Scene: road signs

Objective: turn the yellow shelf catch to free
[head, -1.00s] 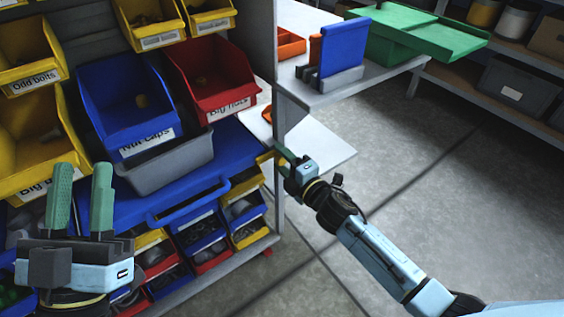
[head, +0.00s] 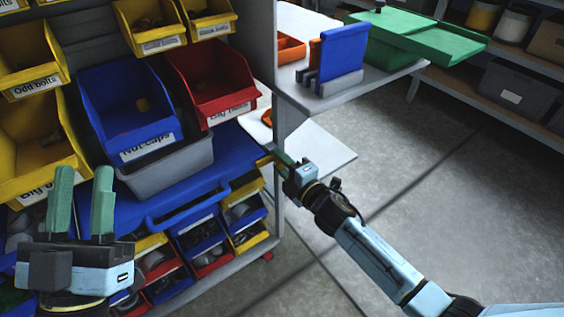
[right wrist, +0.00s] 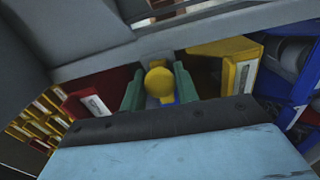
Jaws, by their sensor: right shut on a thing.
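The yellow shelf catch (head: 264,160) is at the right edge of the blue shelf, beside the grey upright. In the right wrist view the catch shows as a round yellow knob (right wrist: 158,82) between the two green fingers. My right gripper (head: 279,155) is shut on it, and the fingers hide part of the catch in the head view. It also shows in the right wrist view (right wrist: 158,90). My left gripper (head: 82,200) is at the lower left in front of the bins, its green fingers apart with nothing between them.
A blue bin (head: 128,110), a red bin (head: 212,80) and a grey bin (head: 168,165) stand above the blue shelf (head: 235,150). Small bins (head: 200,237) sit below. A white side shelf (head: 355,82) holds a blue piece (head: 343,48). The floor at right is clear.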

